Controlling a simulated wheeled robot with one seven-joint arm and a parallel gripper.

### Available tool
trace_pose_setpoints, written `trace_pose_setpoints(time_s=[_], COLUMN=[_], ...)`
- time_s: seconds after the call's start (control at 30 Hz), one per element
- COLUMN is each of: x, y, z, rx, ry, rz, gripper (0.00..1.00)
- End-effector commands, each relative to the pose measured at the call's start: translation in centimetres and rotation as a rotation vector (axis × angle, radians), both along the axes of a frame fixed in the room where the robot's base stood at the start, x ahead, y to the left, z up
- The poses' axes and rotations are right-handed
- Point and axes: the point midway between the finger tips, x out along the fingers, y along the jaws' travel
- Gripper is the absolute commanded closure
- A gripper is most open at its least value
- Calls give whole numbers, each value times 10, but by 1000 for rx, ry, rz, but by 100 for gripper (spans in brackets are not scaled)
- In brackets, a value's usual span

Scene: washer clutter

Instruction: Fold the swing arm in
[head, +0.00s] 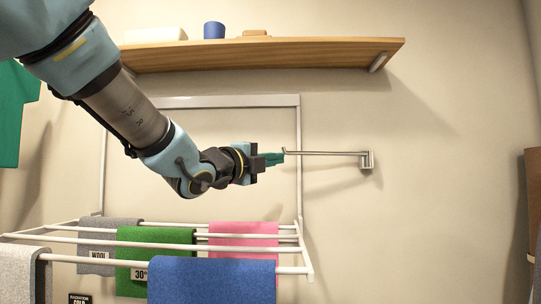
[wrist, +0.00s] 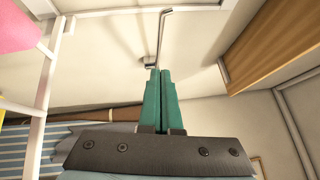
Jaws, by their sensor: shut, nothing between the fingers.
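The swing arm (head: 325,153) is a thin metal rod on a small wall bracket (head: 367,160), right of the drying rack. It sticks out to the left in the head view, and its free end has a short upturned tip. In the wrist view the swing arm (wrist: 161,35) rises beyond the fingertips with a bent end at the top. My gripper (head: 283,157) has green fingers, shut and empty. Its fingertips are close to the arm's free end in the head view; I cannot tell whether they touch. The fingers also show in the wrist view (wrist: 161,72).
A drying rack (head: 300,200) with a green cloth (head: 155,250), a pink cloth (head: 243,235) and a blue cloth (head: 212,280) stands below my gripper. A wooden shelf (head: 270,54) with a blue cup (head: 214,30) is above.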

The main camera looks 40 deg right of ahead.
Motion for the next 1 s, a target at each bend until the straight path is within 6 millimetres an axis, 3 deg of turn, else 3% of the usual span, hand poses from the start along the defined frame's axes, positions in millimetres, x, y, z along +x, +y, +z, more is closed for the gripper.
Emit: trace_pose_setpoints(time_s=[0.17,0.57,0.73,1.0], x=[6,27,49,59], y=[-22,-98,-108,-113], z=[4,17,22,22], rx=[3,1,2,0], ry=[3,-2,-2,-3], rz=[-1,0,3,0], gripper=[100,100,100,100])
